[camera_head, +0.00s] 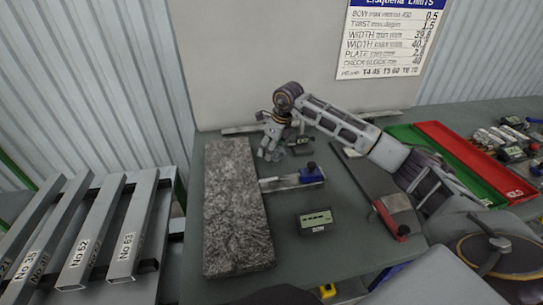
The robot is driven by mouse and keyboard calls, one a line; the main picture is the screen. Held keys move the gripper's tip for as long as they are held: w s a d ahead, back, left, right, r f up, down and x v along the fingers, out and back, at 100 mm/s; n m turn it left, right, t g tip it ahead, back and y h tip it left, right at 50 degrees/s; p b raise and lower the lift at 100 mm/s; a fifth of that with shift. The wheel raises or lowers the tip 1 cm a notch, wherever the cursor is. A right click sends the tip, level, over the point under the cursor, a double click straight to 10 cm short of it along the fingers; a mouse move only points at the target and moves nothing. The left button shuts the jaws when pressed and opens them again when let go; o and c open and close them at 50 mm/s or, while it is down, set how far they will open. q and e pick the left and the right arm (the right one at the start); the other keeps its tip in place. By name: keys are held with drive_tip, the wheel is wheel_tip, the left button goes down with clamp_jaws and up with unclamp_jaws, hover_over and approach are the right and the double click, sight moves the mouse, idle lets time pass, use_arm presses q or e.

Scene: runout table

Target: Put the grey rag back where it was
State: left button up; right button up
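I cannot pick out a grey rag for certain. My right gripper (270,154) is at the end of the arm that reaches in from the right. It points down near the back of the table, just right of the speckled grey slab's far end. Its fingers are small and grey here, and I cannot tell whether they are apart or hold anything. A flat dark grey piece (358,172) lies partly under my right arm; I cannot tell whether it is cloth or plate. My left gripper is out of view.
The speckled slab (235,215) fills the table's left part. A blue-ended metal tool (297,180), a small display box (316,222) and a red-and-grey tool (391,215) lie right of it. Green (425,140) and red (480,160) trays stand right. Numbered steel bars (130,235) rest left.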

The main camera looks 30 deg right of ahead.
sight(279, 151)
drive_tip(key=shift+f, duration=1.85)
drive_tip(key=shift+f, duration=0.1)
drive_tip(key=o, duration=1)
drive_tip(key=shift+c, duration=0.2)
drive_tip(key=v, duration=1.2)
drive_tip(key=shift+d, duration=0.15)
